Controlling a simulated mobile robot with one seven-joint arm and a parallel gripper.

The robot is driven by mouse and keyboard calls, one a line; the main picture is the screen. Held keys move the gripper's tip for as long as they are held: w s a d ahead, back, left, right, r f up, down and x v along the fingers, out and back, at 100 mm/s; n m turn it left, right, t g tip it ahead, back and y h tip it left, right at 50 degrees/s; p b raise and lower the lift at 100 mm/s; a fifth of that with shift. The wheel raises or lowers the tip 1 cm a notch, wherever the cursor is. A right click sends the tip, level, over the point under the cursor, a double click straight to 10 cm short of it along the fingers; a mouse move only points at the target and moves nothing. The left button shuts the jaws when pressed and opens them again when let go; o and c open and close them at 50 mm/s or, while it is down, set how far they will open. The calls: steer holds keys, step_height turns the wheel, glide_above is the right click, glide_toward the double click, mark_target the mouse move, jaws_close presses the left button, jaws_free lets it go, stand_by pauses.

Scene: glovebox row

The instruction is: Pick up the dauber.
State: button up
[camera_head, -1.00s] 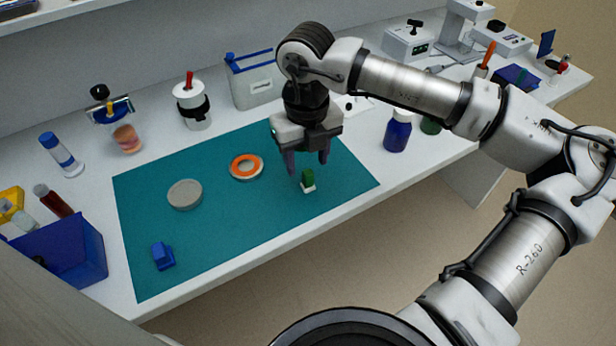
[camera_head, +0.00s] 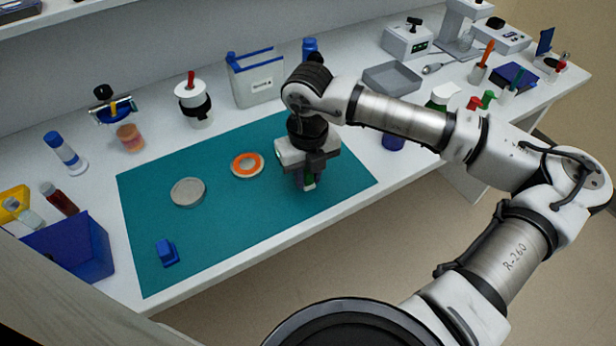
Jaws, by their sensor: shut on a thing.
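The small green piece with a pale base (camera_head: 309,181), which I take to be the dauber, is at the right part of the teal mat (camera_head: 225,235). My gripper (camera_head: 305,186) points down over it and is shut on it. The fingers hide much of the piece. I cannot tell whether its base still touches the mat.
On the mat to the left are an orange-ringed disc (camera_head: 247,165), a grey round dish (camera_head: 188,192) and a blue block (camera_head: 167,252). A blue bin (camera_head: 75,250) stands at left, a grey-white bin (camera_head: 256,82) behind. A blue bottle (camera_head: 393,143) is partly behind my arm.

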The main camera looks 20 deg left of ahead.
jaws_close()
step_height(320, 180, up, 10)
steer(key=shift+r+b, duration=0.1)
steer(key=shift+b, duration=0.9)
